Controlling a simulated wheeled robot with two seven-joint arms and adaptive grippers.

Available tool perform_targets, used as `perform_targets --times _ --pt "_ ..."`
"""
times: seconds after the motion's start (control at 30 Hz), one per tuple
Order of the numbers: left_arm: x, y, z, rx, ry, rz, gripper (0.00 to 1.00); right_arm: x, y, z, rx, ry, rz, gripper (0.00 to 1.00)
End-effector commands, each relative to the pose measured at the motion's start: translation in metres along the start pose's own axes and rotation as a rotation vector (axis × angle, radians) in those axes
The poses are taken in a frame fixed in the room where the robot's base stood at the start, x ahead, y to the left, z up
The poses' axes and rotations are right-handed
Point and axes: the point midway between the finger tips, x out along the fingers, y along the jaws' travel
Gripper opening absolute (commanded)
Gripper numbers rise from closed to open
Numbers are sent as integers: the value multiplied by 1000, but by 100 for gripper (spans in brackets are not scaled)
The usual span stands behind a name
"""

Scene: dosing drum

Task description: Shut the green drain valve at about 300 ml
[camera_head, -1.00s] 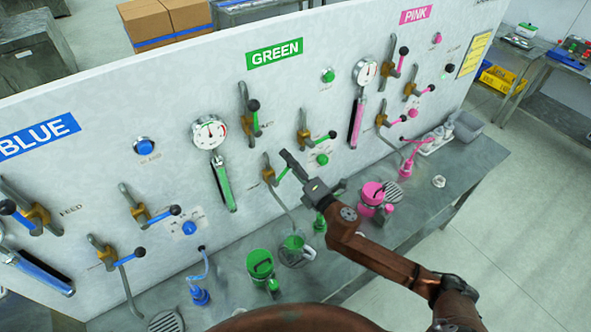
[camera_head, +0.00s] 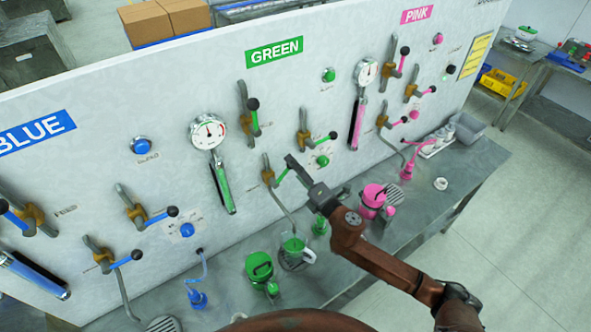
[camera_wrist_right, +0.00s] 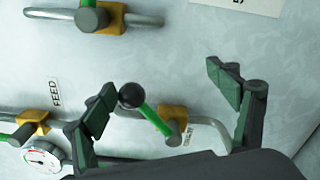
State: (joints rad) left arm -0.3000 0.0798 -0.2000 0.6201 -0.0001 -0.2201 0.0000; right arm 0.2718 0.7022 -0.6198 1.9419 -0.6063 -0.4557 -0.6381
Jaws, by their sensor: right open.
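The green drain valve (camera_head: 268,174) is low on the panel's green section, with a brass body, green lever and black knob. In the right wrist view its lever (camera_wrist_right: 155,119) slants up-left to the knob. My right gripper (camera_wrist_right: 170,100) is open, one finger on each side of the lever and knob, not visibly closed on them. In the head view this gripper (camera_head: 290,167) is beside the lever and partly hides it. A jug with green contents (camera_head: 296,254) stands below the drain pipe; its level is too small to read. My left gripper is not in view.
A green feed valve (camera_head: 246,122), another green valve (camera_head: 304,138) and a gauge (camera_head: 208,132) are mounted nearby. A green lidded container (camera_head: 259,267) and a pink one (camera_head: 373,198) stand on the metal bench.

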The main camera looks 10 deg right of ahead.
Motion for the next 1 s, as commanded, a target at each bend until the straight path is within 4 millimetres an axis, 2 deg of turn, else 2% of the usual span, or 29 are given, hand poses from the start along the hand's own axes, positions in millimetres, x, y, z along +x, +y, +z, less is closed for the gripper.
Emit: perform_targets --times 1.0 --pt "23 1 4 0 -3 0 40 0 -36 -5 0 0 -1 81"
